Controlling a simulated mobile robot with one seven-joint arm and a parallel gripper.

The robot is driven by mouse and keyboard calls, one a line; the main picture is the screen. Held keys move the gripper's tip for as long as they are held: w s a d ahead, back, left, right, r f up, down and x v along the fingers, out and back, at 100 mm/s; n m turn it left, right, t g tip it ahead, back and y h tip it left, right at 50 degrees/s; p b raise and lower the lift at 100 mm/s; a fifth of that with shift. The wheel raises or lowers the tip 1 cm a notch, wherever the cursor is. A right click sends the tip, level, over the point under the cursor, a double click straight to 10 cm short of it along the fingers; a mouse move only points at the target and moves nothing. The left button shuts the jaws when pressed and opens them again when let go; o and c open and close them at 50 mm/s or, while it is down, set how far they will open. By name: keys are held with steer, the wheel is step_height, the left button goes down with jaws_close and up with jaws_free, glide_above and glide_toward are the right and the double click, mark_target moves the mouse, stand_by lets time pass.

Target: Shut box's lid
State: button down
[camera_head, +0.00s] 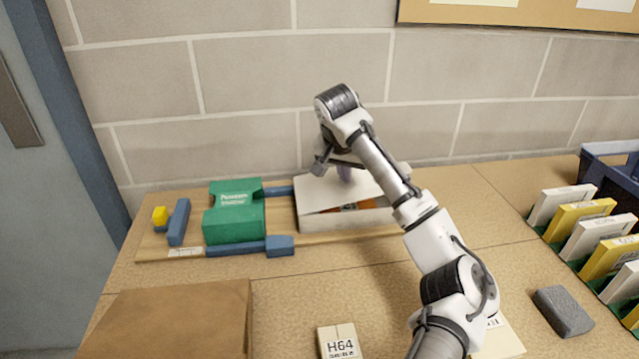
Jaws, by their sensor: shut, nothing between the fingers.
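The white box (312,223) stands on a wooden board on the table, against the wall. Its white lid (318,190) lies tilted over the top. A gap along the front shows something orange and dark inside, so the lid is not flat. My gripper (345,174) is shut and empty, above the rear part of the lid. My wrist hides part of the contact area, and I cannot tell whether the fingertips touch the lid. My arm crosses in front of the box's right side.
A brown panel (170,320) and an H64 card box (339,341) lie in front. Files (583,238) and a grey block (562,311) stand right.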

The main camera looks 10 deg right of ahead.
steer(key=shift+f+b, duration=0.4)
steer(key=shift+f, duration=0.55)
steer(key=shift+r, duration=0.1)
step_height(320, 180, up, 22)
steer(key=p, duration=1.8)
steer(key=shift+r, duration=0.25)
steer(key=shift+s+f, duration=0.1)
